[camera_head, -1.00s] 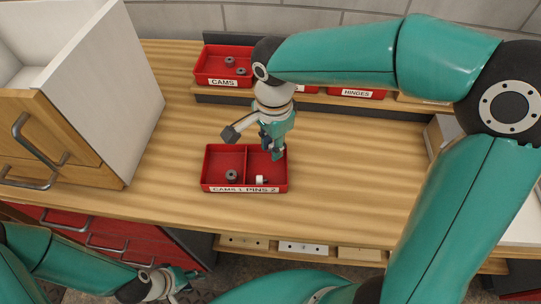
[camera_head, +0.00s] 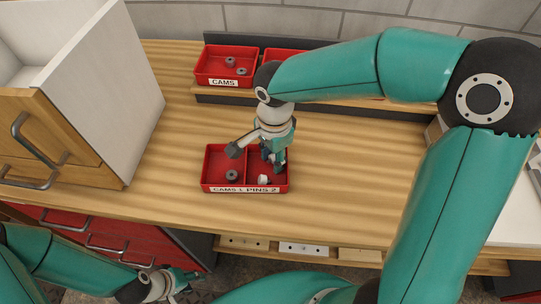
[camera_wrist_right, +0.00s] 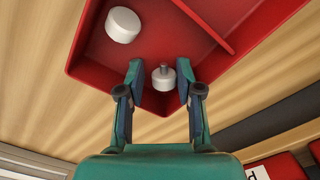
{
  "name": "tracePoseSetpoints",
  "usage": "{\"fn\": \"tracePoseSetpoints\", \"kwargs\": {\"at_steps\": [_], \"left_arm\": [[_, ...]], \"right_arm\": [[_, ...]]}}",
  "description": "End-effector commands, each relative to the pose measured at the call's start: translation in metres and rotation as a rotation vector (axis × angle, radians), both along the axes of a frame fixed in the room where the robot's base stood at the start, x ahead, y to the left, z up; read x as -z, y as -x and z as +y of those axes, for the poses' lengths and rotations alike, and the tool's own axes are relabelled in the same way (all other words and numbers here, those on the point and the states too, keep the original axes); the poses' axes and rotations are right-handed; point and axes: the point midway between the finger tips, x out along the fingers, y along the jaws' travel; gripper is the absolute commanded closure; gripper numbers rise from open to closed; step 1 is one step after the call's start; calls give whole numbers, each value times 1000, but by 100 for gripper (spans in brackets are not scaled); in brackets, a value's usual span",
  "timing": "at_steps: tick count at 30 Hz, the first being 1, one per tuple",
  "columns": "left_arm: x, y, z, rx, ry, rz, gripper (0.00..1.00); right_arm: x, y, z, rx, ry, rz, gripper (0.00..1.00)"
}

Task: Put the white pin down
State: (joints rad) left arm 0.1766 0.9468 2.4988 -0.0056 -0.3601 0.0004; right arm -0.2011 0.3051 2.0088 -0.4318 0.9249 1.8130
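The red two-compartment tray (camera_head: 219,160), labelled CAMS 1 PINS 2, stands on the bench. My right gripper (camera_head: 274,167) points down into its right compartment. In the right wrist view a white pin with a grey stem (camera_wrist_right: 162,77) lies between the fingertips (camera_wrist_right: 160,70). A gap shows between the pin and the left finger, so the gripper looks open around it. Another white pin (camera_wrist_right: 122,25) lies in the same compartment and shows in the head view too (camera_head: 263,180). My left gripper (camera_head: 180,283) is low at the left, its fingers too small to judge.
A grey cam (camera_head: 232,176) lies in the tray's left compartment. The red CAMS bin (camera_head: 221,83) and other red bins stand on the rear shelf. A white-sided drawer cabinet (camera_head: 110,95) stands at the left. The bench (camera_head: 345,180) right of the tray is clear.

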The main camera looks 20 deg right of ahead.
Motion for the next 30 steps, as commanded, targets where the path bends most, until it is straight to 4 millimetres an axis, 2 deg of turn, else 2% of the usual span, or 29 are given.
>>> {"fn": "tracePoseSetpoints", "kwargs": {"at_steps": [5, 10, 24, 30], "left_arm": [[-1, 0, 0, 0, 0, 0, 60], [-3, 0, 0, 0, 0, -1, 60], [-7, 0, 0, 0, 0, 0, 60], [-8, 0, 0, 0, 0, 0, 60]], "right_arm": [[-1, 0, 0, 0, 0, 0, 64], [-13, -1, 0, 1, -1, -4, 64], [-102, 1, 0, 1, -1, -5, 64], [-120, 2, -1, 0, 1, -2, 64]]}}
